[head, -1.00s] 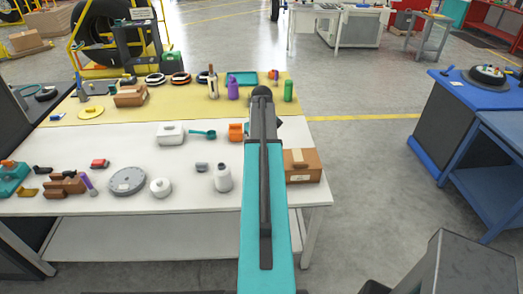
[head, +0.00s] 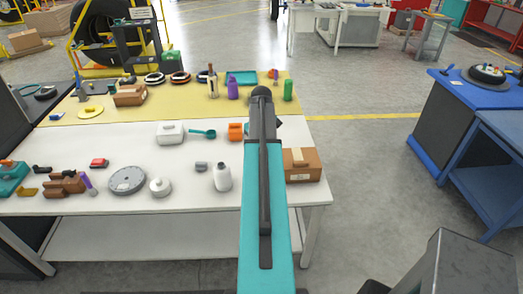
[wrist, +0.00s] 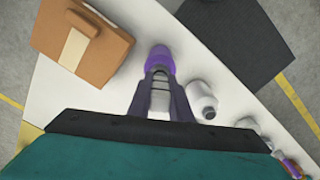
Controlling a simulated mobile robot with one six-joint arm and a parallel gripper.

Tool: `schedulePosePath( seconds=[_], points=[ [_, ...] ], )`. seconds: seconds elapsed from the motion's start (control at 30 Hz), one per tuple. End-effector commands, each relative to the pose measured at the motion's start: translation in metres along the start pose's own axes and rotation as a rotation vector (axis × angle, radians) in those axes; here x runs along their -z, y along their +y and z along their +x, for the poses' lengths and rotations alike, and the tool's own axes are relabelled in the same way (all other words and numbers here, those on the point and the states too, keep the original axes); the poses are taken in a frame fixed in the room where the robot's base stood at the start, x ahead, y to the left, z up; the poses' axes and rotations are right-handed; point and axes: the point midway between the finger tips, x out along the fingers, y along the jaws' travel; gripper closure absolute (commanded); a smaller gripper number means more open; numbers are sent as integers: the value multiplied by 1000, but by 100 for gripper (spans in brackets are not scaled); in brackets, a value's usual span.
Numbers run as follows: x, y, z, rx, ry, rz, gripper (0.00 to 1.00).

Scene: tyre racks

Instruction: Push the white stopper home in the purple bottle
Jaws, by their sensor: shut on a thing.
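In the wrist view my gripper (wrist: 159,77) is shut on a small pale thing, most likely the white stopper, mostly hidden between the fingers. A purple bottle (wrist: 159,58) is directly beyond the fingertips, in line with them. I cannot tell how far the stopper sits in its mouth. This bottle stands on the white table between a cardboard box (wrist: 82,42) and a white bottle (wrist: 202,98). In the head view my arm hides this spot and my gripper. Another purple bottle (head: 233,90) stands at the back of the table there.
In the head view, the cardboard box (head: 301,164) stands just right of my arm and the white bottle (head: 222,178) just left. A small grey part (head: 201,166), a white round container (head: 160,187) and a grey disc (head: 127,180) lie farther left. An orange part (head: 236,132) is behind.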

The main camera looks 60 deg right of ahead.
Motion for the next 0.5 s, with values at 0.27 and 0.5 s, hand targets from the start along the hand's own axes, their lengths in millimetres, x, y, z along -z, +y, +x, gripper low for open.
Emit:
schedulePosePath(
  seconds=[0.27, 0.5],
  points=[
    [0, 0, 6, 0, 0, 0, 100],
    [0, 0, 11, 0, 0, 0, 100]
  ],
)
